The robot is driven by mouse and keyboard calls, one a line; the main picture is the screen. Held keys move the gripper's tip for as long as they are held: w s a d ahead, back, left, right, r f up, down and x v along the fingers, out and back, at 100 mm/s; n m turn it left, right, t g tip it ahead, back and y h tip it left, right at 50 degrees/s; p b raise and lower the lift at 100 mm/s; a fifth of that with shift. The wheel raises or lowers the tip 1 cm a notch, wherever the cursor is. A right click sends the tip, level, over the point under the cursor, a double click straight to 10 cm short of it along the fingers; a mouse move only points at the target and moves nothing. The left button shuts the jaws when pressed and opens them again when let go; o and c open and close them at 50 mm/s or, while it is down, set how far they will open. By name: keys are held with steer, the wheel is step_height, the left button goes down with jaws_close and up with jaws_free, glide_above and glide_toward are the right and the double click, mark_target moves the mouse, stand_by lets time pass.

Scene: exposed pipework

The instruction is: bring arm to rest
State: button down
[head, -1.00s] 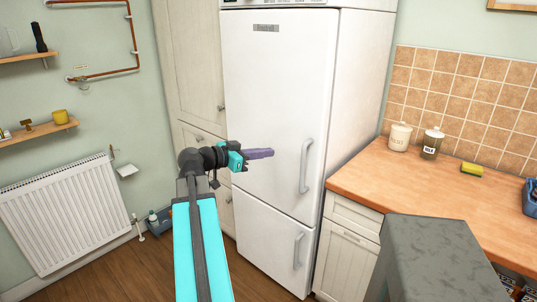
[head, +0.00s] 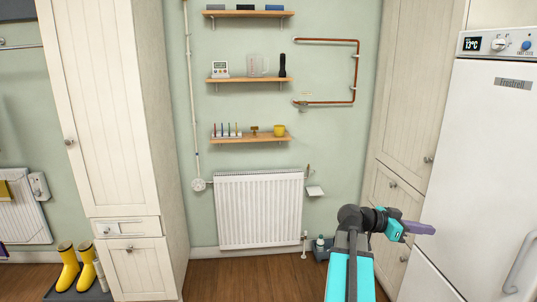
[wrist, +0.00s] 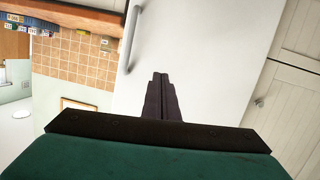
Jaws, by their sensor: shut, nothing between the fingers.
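My gripper (head: 420,228) shows at the lower right in the head view, at the end of my bent teal arm. Its purple fingers point right, in front of the cabinet and fridge fronts. In the wrist view the two dark fingers (wrist: 160,95) lie together in the middle, with nothing between them. The white fridge door (wrist: 205,50) is behind them, and they look apart from it.
The white fridge (head: 490,150) stands at the right, beside a tall cream cabinet (head: 415,80). A white radiator (head: 259,210) is on the wall under shelves (head: 250,138). A copper pipe (head: 325,40) runs nearby. Yellow boots (head: 68,268) stand at lower left. Wooden floor (head: 225,285) is bare in front.

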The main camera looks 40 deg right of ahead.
steer(key=w+a+f+n+t, duration=0.2)
steer(key=w+a+f, duration=0.4)
steer(key=f, duration=0.2)
steer(key=w+a+f+n+t+y, duration=0.1)
steer(key=w+a+f+n, duration=0.2)
steer(key=w+a+f, duration=0.5)
steer(key=w+a+f+n+t, duration=0.25)
steer(key=w+f, duration=0.25)
steer(key=f, duration=0.4)
steer(key=w+a+f+n+y, duration=0.2)
steer(key=a+f+n, duration=0.1)
steer(key=a+f, duration=0.85)
steer(key=s+a+f+n+y, duration=0.2)
steer(key=s+a+f+n, duration=0.1)
steer(key=a+f, duration=0.6)
steer(key=s+a+f+n+y, duration=0.1)
steer(key=s+a+f+n, duration=0.2)
steer(key=a+f, duration=0.55)
steer(key=s+a+f+n+y, duration=0.2)
steer(key=s+a, duration=0.1)
steer(key=a, duration=0.3)
steer(key=s+a+f+n+g+y, duration=0.1)
steer(key=s+a+f+n+y, duration=0.1)
steer(key=a, duration=0.4)
steer(key=s+a+f+n+g+y, duration=0.1)
steer(key=s+a+f+n+y, duration=0.1)
steer(key=s+a, duration=0.4)
steer(key=shift+a+f+n+y, duration=0.2)
steer(key=shift+n+y, duration=0.1)
steer(key=shift+n, duration=0.45)
